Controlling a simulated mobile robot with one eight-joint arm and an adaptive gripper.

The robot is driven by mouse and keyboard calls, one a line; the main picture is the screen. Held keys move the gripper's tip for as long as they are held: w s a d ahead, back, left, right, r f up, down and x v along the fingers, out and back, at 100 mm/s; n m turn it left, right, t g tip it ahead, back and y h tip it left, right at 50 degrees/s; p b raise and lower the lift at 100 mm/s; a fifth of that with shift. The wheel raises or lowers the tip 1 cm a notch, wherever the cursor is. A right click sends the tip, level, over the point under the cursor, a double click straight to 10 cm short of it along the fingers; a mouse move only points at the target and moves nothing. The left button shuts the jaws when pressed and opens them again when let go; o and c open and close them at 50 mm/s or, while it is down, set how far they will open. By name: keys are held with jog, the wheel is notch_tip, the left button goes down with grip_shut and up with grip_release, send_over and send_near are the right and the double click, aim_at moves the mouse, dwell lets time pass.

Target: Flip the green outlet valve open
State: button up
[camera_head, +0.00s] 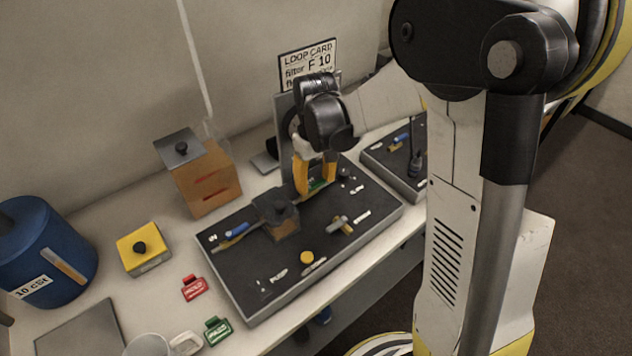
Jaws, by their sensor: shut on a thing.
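My gripper (315,175) points down over the back right of the dark panel (240,275), its yellow fingers shut on the green outlet valve (316,184). Only a small green patch of the valve shows between the fingertips. The fingers hide the rest, so I cannot tell the angle of its handle. A blue valve handle (236,229) lies on the panel's left side, apart from my gripper.
A dark block (277,212) stands on the panel left of my gripper. A loop card (308,62) stands behind. A second panel (380,157) is at right. Red (193,288) and green (217,331) tags, a yellow box (143,249) and a blue drum (42,250) are at left.

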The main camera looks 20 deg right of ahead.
aim_at(315, 183)
jog(key=shift+n, duration=0.5)
jog(key=o, duration=1.2)
jog(key=shift+w+r, duration=0.1)
notch_tip(315, 183, up, 12)
jog(key=shift+f, duration=0.1)
